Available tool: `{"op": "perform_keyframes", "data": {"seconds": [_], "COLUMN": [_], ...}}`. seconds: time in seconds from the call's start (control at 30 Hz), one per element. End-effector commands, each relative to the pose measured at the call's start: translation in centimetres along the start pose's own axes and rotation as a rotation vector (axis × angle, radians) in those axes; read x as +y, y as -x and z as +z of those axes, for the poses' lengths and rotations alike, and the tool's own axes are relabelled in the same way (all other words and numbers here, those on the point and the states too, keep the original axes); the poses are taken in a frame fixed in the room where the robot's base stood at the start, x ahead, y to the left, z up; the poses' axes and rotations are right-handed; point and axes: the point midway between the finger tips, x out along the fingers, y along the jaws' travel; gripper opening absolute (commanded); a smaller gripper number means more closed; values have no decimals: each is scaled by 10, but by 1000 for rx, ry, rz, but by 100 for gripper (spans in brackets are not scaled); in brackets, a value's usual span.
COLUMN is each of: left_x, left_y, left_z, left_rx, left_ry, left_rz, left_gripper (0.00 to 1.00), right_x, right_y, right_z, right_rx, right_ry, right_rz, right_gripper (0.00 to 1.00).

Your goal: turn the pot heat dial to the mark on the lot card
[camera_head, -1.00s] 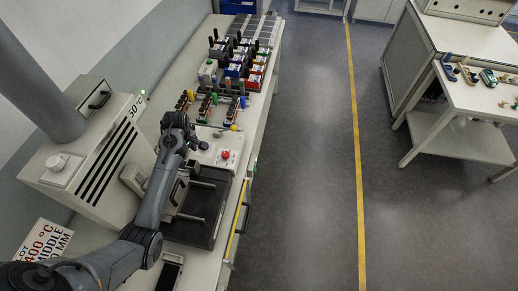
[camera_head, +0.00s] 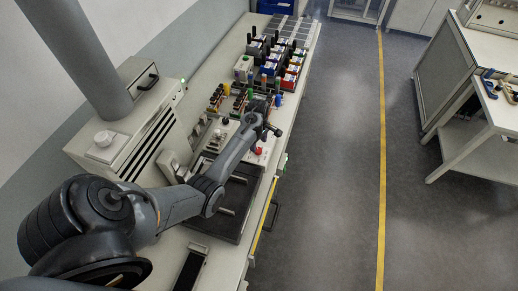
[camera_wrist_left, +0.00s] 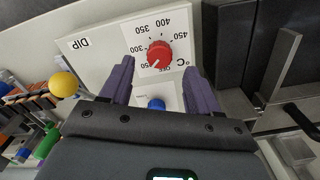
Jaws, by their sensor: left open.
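The red pot heat dial (camera_wrist_left: 159,54) sits on a white panel (camera_wrist_left: 105,45) lettered DIP in the left wrist view. Numbers including 350, 400 and 450 ring it. A pale mark on its lower left appears near the OFF end, though it is small. In the head view the dial (camera_head: 260,151) shows beside my arm. My left gripper (camera_wrist_left: 158,68) is open and empty, its fingers apart on either side of the dial in the picture; contact cannot be told. It also shows in the head view (camera_head: 272,128). The lot card and my right gripper are not in view.
A blue button (camera_wrist_left: 156,104) lies below the dial, between the fingers. A yellow ball knob (camera_wrist_left: 63,84) stands at left. A dark plate (camera_head: 230,210) with bar handles lies before the panel. Several coloured connectors (camera_head: 238,100) stand beyond it.

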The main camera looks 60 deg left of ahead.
Motion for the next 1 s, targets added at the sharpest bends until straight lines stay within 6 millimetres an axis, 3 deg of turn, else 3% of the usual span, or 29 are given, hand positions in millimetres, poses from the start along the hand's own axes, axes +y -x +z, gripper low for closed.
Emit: {"op": "perform_keyframes", "data": {"seconds": [0.3,0.73,0.77,1.0], "left_x": [0,0,0,0], "left_y": [-40,-47,-47,-47], "left_z": [0,0,0,0], "left_rx": [0,0,0,0], "left_ry": [0,0,0,0], "left_rz": [0,1,1,1], "left_gripper": [61,61,60,23], "right_x": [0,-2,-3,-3], "right_y": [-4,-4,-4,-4], "right_z": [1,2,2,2], "right_rx": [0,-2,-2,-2], "right_ry": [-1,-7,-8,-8], "right_rz": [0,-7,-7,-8], "right_gripper": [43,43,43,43]}}
